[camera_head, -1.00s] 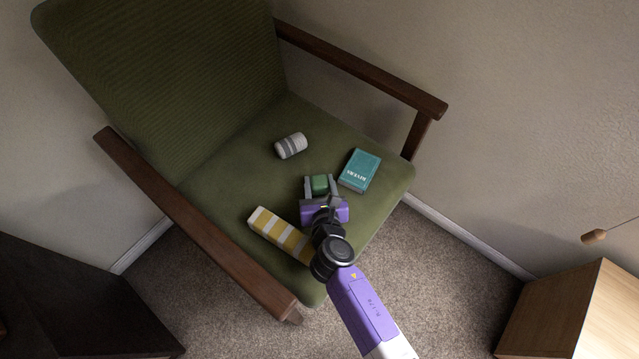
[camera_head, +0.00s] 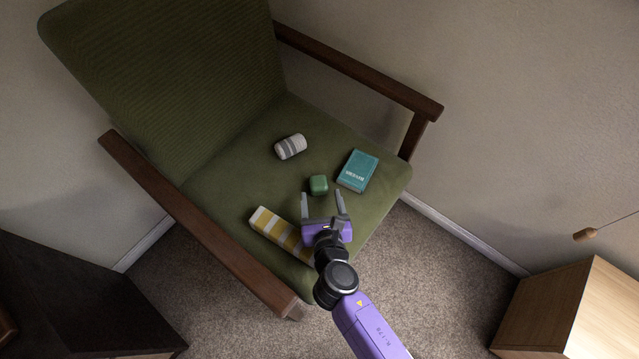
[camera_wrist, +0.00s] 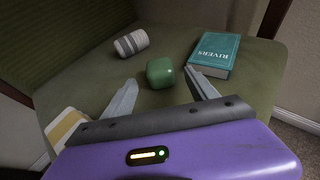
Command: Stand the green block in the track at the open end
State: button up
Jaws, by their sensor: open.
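The green block (camera_head: 318,185) sits on the seat of the green armchair (camera_head: 225,187). It is small with rounded edges, and it also shows in the wrist view (camera_wrist: 160,73). My gripper (camera_head: 322,194) is open and empty, with its fingertips just short of the block on the near side. In the wrist view the block lies beyond the two spread fingers (camera_wrist: 162,82), apart from them. I see no track in these views.
A teal book (camera_head: 357,171) lies right of the block. A grey-and-white striped cylinder (camera_head: 291,147) lies behind it. A yellow-and-white striped box (camera_head: 281,234) lies left of my gripper. Wooden armrests (camera_head: 190,218) flank the seat.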

jog(key=p+v, duration=0.1)
jog(key=v, duration=0.4)
jog(key=shift+s+r, duration=0.1)
jog(key=shift+s, duration=0.2)
jog(key=shift+s+d, duration=0.25)
jog(key=shift+d, duration=0.1)
jog(key=s+d+m, duration=0.4)
jog(key=s+d+f+m+g, duration=0.1)
jog(key=s+d+m, duration=0.1)
jog(key=s+m, duration=0.1)
jog(key=shift+s+d+f, duration=0.1)
jog(key=shift+d, duration=0.15)
jog(key=s+d+r+m, duration=0.4)
jog(key=s+r+m, duration=0.3)
jog(key=m, duration=0.3)
jog(key=s+d+r+m+t, duration=0.1)
jog(key=s+d+r+m, duration=0.4)
jog(key=s+r+m, duration=0.2)
jog(key=s+m, duration=0.2)
jog(key=m, duration=0.1)
jog(key=shift+s, duration=0.3)
jog(key=shift+o, duration=0.4)
jog(key=s+d+r+m, duration=0.1)
jog(key=s+r+m, duration=0.1)
jog(key=r+m, duration=0.3)
jog(key=s+d+r+m+t+h, duration=0.1)
jog(key=d+r+m, duration=0.1)
jog(key=r+m, duration=0.3)
jog(key=shift+s+t+h, duration=0.3)
jog(key=shift+s, duration=0.1)
